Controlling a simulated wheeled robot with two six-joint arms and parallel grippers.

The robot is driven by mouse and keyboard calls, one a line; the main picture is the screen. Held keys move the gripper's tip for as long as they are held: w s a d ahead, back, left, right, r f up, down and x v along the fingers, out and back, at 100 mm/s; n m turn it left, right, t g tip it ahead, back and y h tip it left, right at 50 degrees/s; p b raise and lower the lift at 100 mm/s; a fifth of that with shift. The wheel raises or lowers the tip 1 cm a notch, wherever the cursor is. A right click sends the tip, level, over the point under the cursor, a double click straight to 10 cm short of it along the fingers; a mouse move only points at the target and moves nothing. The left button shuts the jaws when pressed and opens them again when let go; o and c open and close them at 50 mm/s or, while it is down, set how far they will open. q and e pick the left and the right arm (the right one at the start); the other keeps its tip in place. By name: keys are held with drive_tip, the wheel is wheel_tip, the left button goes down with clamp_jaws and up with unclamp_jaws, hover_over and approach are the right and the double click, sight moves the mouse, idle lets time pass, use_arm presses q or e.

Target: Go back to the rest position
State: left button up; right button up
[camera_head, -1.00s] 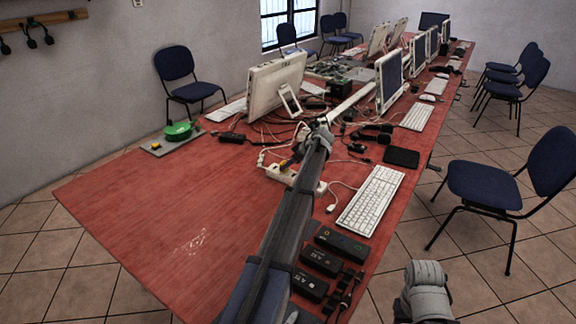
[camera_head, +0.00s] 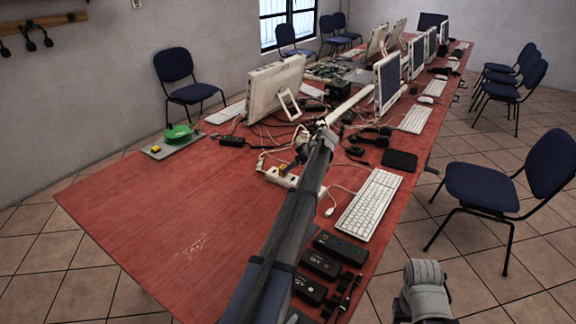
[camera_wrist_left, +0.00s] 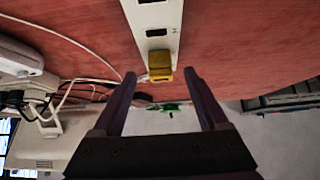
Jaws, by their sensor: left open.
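My left gripper (camera_wrist_left: 160,78) is open in the left wrist view, its two dark fingers spread apart. A yellow plug (camera_wrist_left: 160,68) sits on the end of a white power strip (camera_wrist_left: 155,30), in line with the gap between the fingers and beyond them. I cannot tell the distance, but nothing shows held. In the head view my left arm reaches up across the red table (camera_head: 150,210), with its end over the cables. The power strip (camera_head: 280,177) lies just left of the arm there, partly hidden. A grey part of my right arm shows at the bottom right, but its gripper does not.
A white monitor (camera_head: 275,88) stands behind the cable tangle. A keyboard (camera_head: 368,204) and several black boxes (camera_head: 341,249) lie right of my left arm. A green item (camera_head: 178,132) rests on a grey plate at the left edge. The table's left front is clear.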

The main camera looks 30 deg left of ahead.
use_arm(q)
drive_tip(key=p+v, duration=0.2)
drive_tip(key=v, duration=0.2)
drive_tip(key=shift+d+r+p, duration=0.25)
drive_tip(key=shift+r+p, duration=0.05)
drive_tip(key=shift+p, duration=0.05)
drive_tip(key=s+d+m+h+p, duration=0.2)
drive_tip(key=s+d+m, duration=0.8)
drive_tip(key=s+d, duration=0.9)
drive_tip(key=s+d+m+g+h+p, duration=0.1)
drive_tip(key=s+d+m+h, duration=0.4)
drive_tip(key=s+d+m, duration=0.5)
drive_tip(key=s+d+p, duration=0.1)
drive_tip(key=s+d, duration=0.8)
drive_tip(key=s, duration=0.3)
drive_tip(key=shift+s+d+f+m+p, duration=0.25)
drive_tip(key=shift+d+f+m+p, duration=0.05)
drive_tip(key=shift+d+m+p, duration=0.1)
drive_tip(key=shift+c, duration=0.4)
